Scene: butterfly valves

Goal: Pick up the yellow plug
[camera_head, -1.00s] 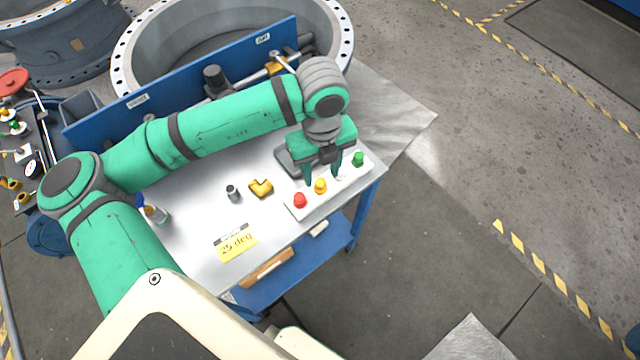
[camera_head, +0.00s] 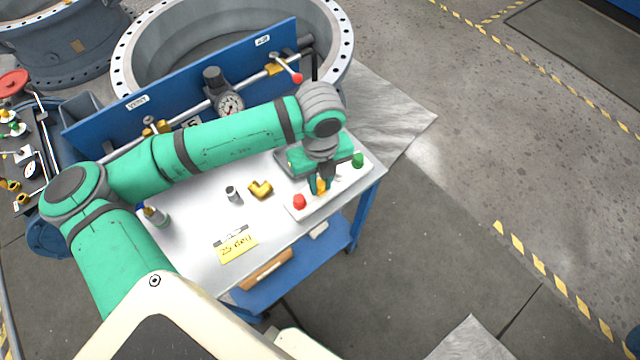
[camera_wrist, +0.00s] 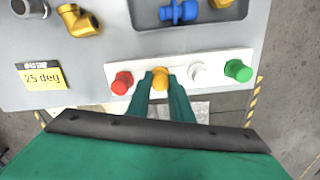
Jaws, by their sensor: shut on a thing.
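The yellow plug (camera_head: 321,186) stands in a white strip (camera_head: 344,188) at the front right of the metal bench top, in line with the other plugs. In the wrist view the yellow plug (camera_wrist: 159,78) sits between the red and white plugs. My gripper (camera_head: 319,188) is lowered over the strip with its fingers at the yellow plug. In the wrist view my gripper (camera_wrist: 161,88) is shut on the plug, one finger on each side. The plug's lower part is hidden, so I cannot tell whether it is off the strip.
A red plug (camera_head: 299,201) is close on the left; a white plug (camera_wrist: 197,71) and a green plug (camera_head: 358,160) are on the right. A brass elbow (camera_head: 261,190), a small grey cylinder (camera_head: 232,193) and a yellow "25 deg" card (camera_head: 238,246) lie left. A blue panel with pipework stands behind.

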